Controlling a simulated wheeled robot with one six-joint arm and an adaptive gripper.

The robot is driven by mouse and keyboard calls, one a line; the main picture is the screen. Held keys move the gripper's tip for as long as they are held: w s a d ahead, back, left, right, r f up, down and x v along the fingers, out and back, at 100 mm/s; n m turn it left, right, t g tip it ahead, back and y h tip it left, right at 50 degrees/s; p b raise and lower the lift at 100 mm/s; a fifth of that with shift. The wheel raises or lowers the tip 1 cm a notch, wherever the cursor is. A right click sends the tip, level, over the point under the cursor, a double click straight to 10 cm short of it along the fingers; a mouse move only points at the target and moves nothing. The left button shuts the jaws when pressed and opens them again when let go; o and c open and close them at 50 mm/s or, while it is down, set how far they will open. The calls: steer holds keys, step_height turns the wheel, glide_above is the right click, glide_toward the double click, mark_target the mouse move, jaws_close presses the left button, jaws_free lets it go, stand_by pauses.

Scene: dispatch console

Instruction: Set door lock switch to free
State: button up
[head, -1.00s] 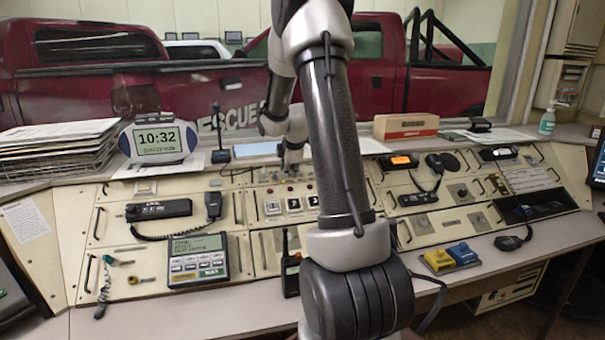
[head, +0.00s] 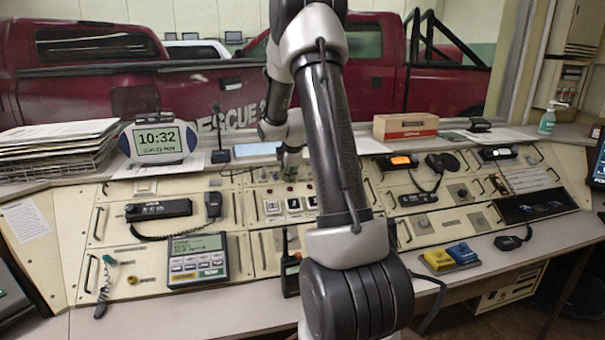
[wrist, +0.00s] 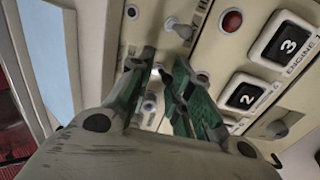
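My gripper (wrist: 163,66) points down at the console panel in the wrist view. Its green-padded fingers stand slightly apart, with a narrow gap between their tips. Small metal switch parts (wrist: 150,104) show between the fingers; I cannot tell whether the fingers touch them. No door lock label or free marking is readable, so I cannot tell which switch is the door lock. In the head view my gripper (head: 288,172) is small over the console's upper middle.
A desk microphone (head: 219,148) stands left of my gripper, and a cardboard box (head: 405,126) is at the back right.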

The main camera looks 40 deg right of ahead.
steer(key=shift+w+d+r, duration=0.25)
steer(key=shift+w+r, duration=0.25)
steer(key=shift+w, duration=0.05)
steer(key=shift+w+d+r, duration=0.2)
steer(key=shift+w+r, duration=0.3)
steer(key=shift+r, duration=0.1)
steer(key=shift+s+r, duration=0.25)
steer(key=shift+r, duration=0.45)
steer(key=v, duration=0.4)
steer(key=shift+s+a+f, duration=0.25)
steer(key=shift+s, duration=0.05)
